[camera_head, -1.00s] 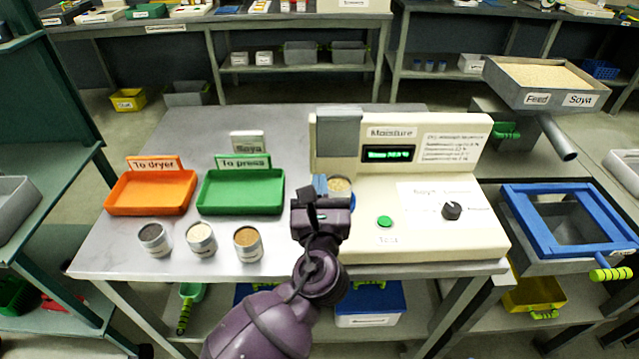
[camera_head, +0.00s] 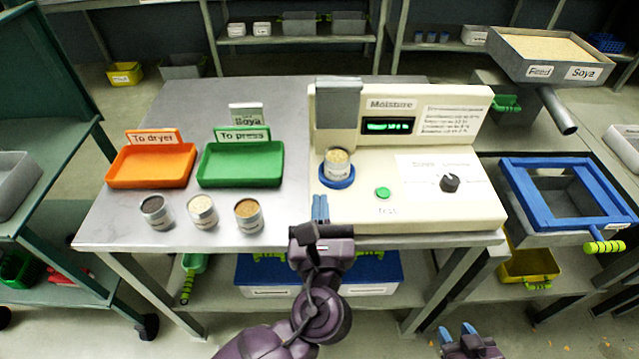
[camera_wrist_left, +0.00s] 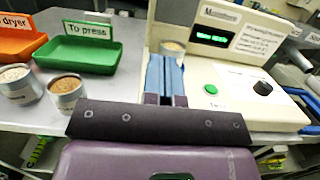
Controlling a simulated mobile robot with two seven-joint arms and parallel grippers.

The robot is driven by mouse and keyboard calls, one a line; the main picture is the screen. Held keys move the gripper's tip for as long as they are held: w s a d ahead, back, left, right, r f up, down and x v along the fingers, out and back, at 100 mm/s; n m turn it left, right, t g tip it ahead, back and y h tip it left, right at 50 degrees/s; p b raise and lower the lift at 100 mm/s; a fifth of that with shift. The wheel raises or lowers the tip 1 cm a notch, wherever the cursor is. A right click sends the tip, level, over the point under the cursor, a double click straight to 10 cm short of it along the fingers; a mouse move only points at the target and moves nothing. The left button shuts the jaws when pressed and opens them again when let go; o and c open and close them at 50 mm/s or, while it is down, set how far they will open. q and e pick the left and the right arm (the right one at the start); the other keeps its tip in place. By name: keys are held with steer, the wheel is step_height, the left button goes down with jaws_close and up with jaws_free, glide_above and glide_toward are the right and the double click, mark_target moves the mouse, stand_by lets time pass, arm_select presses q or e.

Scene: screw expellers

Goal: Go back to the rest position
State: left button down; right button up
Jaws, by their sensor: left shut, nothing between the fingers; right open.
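My left gripper (camera_head: 320,208) is at the front edge of the table, just in front of the moisture meter (camera_head: 440,205). Its blue fingers are shut with nothing between them, as the left wrist view (camera_wrist_left: 165,77) also shows. A cup of pale grains (camera_head: 337,163) stands upright on the meter's round blue pad (camera_head: 337,183), behind the fingertips and apart from them. My right gripper (camera_head: 457,332) shows at the bottom edge with its blue fingers apart and empty.
The metal table (camera_head: 275,105) bears an orange tray (camera_head: 150,168), a green tray (camera_head: 240,165) and several sample cups (camera_head: 202,212). A blue frame (camera_head: 570,225) and a feed hopper (camera_head: 545,75) stand right. Blue bins (camera_head: 375,270) sit on the lower shelf.

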arm_select(q)
steer(key=shift+s+f, duration=0.1)
steer(key=shift+s, duration=0.4)
steer(key=s+a+f+n+g, duration=0.2)
steer(key=a+f+n+g, duration=0.1)
steer(key=a+f+n, duration=0.5)
steer(key=s+a+f+n+g, duration=0.2)
steer(key=a+f+n+g, duration=0.2)
steer(key=a+f+n, duration=0.35)
steer(key=s+a+f+n+g, duration=0.1)
steer(key=s+a+f+n, duration=0.2)
steer(key=n, duration=0.6)
steer(key=s+a+f+n, duration=0.3)
steer(key=s+a+n, duration=0.4)
steer(key=a+n, duration=0.2)
steer(key=shift+s+a+f+n+g+p, duration=0.25)
steer(key=shift+a+n+g+p, duration=0.2)
steer(key=shift+n, duration=0.3)
